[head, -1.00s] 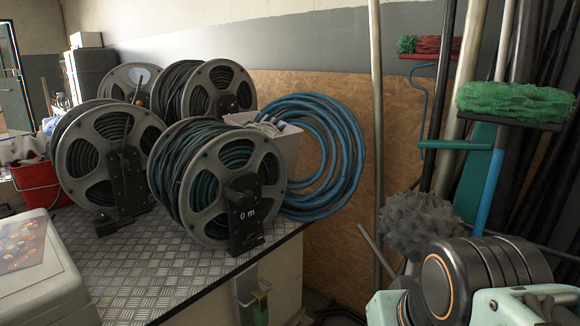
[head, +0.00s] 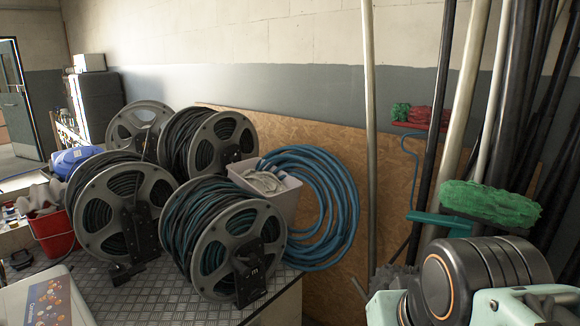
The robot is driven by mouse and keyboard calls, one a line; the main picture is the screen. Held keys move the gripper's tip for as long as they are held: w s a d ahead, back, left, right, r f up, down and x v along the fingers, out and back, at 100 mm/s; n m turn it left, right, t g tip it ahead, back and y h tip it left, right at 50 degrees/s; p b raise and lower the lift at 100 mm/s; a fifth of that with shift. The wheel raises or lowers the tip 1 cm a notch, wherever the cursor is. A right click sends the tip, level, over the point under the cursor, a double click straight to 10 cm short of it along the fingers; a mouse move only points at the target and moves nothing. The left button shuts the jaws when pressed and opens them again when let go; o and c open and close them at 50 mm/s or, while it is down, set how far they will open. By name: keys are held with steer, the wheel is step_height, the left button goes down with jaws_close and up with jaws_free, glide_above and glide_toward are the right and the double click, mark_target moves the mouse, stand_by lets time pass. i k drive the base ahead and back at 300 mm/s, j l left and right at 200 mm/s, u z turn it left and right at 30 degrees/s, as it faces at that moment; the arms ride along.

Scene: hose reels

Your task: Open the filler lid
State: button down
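I cannot make out a filler lid in the head view. A white box (head: 38,299) with a printed label on its top is cut off at the lower left; whether it has a filler lid does not show. Part of my own arm shows at the lower right. My gripper is out of the picture.
Several hose reels, the front one (head: 223,240) among them, stand on a metal checker-plate top (head: 158,299). A blue coiled hose (head: 325,205) leans beside a pale bin (head: 283,197). A red bucket (head: 52,238) is at left. Poles and a green brush (head: 490,203) crowd the right.

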mark_target(19, 260)
steer(key=u, duration=1.85)
steer(key=i+j+u, duration=0.15)
steer(key=j, duration=0.25)
steer(key=i+j+u, duration=0.15)
steer(key=j, duration=0.2)
steer(key=i+j+u, duration=0.15)
steer(key=j, duration=0.2)
steer(key=i+j+u, duration=0.35)
steer(key=i+j, duration=0.15)
steer(key=i+j+u, duration=0.2)
steer(key=i, duration=0.4)
steer(key=i+j+z, duration=0.1)
steer(key=i+z, duration=0.15)
steer(key=i, duration=0.25)
steer(key=i+j+z, duration=0.15)
steer(key=i+z, duration=0.15)
steer(key=i, duration=0.2)
steer(key=i+z, duration=0.35)
steer(key=i, duration=0.15)
steer(key=i+z, duration=0.35)
steer(key=i, duration=0.15)
